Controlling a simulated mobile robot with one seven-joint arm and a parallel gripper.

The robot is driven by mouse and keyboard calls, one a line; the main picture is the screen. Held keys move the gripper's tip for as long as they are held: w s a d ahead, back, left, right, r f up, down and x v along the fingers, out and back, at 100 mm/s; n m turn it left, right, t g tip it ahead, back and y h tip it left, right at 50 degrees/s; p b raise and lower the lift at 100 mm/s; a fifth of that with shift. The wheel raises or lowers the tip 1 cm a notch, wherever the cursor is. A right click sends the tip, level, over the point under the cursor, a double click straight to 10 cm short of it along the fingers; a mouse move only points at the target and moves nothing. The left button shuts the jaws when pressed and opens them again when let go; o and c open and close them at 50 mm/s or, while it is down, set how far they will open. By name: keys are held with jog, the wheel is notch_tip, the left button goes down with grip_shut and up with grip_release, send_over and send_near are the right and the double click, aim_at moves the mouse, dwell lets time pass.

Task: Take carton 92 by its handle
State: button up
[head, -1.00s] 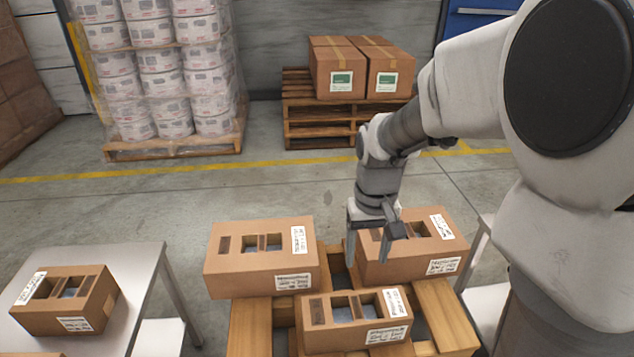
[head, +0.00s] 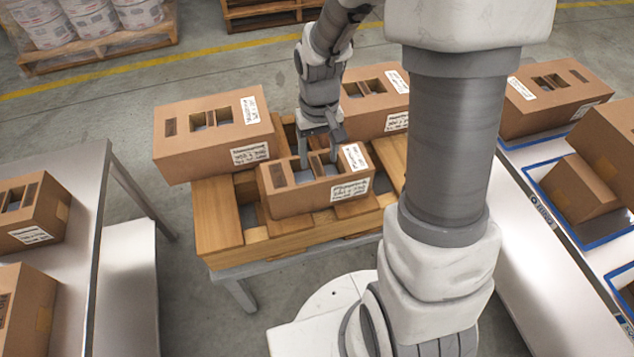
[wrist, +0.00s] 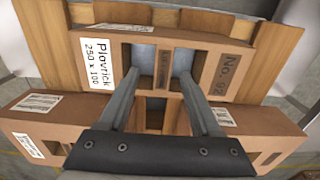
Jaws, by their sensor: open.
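Carton 92 (head: 310,200) is the front brown carton on the wooden pallet, with a white label at one end. In the wrist view it is marked "No. 92" (wrist: 234,68). Its handle is a narrow cardboard strip (wrist: 164,62) between two openings in the top. My gripper (head: 319,160) points down over this carton, open and empty. In the wrist view its fingers (wrist: 160,78) stand on either side of the strip with gaps. Whether the tips are inside the openings is hard to tell.
Two similar cartons stand close behind on the pallet, at the left (head: 205,148) and right (head: 375,115). A metal table (head: 90,165) at the left holds more cartons. Blue-edged trays (head: 555,205) and cartons stand on the bench at the right.

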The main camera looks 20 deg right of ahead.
aim_at(317, 166)
jog(key=f+b, duration=0.1)
jog(key=f, duration=0.3)
jog(key=shift+a+f+b, duration=0.2)
jog(key=shift+b, duration=0.15)
jog(key=shift+r, duration=0.1)
grip_shut()
dwell(0.9)
